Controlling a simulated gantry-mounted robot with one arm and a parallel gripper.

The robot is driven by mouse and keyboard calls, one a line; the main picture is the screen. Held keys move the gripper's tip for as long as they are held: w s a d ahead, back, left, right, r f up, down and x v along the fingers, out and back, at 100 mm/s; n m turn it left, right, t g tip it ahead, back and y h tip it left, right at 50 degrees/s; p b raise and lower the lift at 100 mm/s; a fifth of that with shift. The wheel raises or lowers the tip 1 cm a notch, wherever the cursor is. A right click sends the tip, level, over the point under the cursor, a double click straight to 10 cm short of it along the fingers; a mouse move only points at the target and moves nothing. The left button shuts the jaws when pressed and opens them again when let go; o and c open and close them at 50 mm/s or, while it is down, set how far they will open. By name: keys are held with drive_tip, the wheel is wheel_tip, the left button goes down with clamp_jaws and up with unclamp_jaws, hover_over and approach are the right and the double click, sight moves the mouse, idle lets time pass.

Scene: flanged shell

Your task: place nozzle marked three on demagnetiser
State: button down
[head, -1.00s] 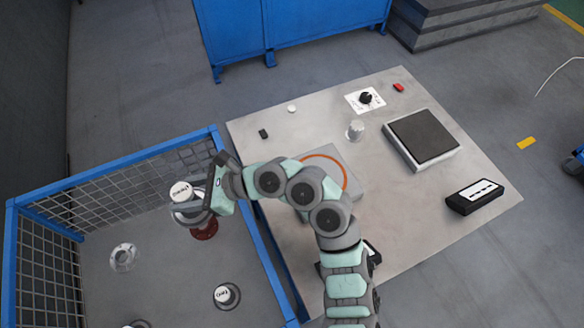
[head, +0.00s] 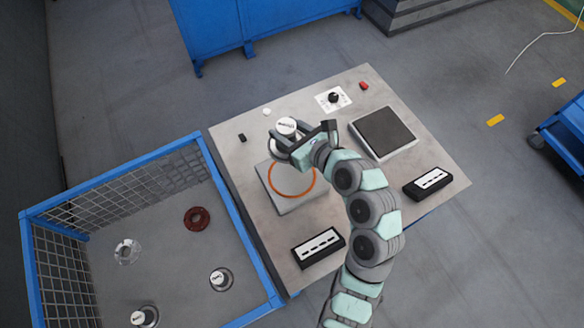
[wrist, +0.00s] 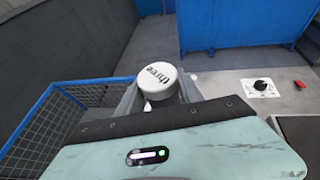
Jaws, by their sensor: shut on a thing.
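My gripper (head: 284,146) is shut on a nozzle with a white round cap (head: 286,126), held above the worktable. In the wrist view the cap (wrist: 158,76) sits between the fingers, and its black lettering appears to read "three", turned round. Below and just in front of the held nozzle is a grey plate with an orange ring (head: 285,199), which may be the demagnetiser; the gripper covers part of its far edge. A flat dark pad in a pale frame (head: 384,135) lies to the right, apart from the gripper.
The blue mesh-sided bin (head: 105,182) at left holds a red flanged ring (head: 197,219), a clear ring (head: 127,251) and two white-capped nozzles (head: 221,279). The table also bears black label boxes (head: 318,248), a dial panel (head: 333,98) and a red button (head: 364,86).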

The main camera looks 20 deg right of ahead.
drive_tip(key=shift+s+d+r, duration=0.1)
drive_tip(key=shift+d+r, duration=0.35)
drive_tip(key=shift+r, duration=0.05)
drive_tip(key=shift+d+f+m+h, duration=0.15)
drive_tip(key=shift+f+m+h, duration=0.15)
drive_tip(key=shift+h, duration=0.1)
wheel_tip(320, 180, down, 19)
drive_tip(key=b, duration=0.3)
drive_tip(key=shift+f, duration=0.1)
drive_tip(key=shift+f, duration=0.1)
drive_tip(key=c, duration=0.8)
unclamp_jaws()
drive_tip(key=shift+d+f, duration=0.1)
drive_tip(key=shift+f, duration=0.05)
drive_tip(key=shift+o, duration=0.2)
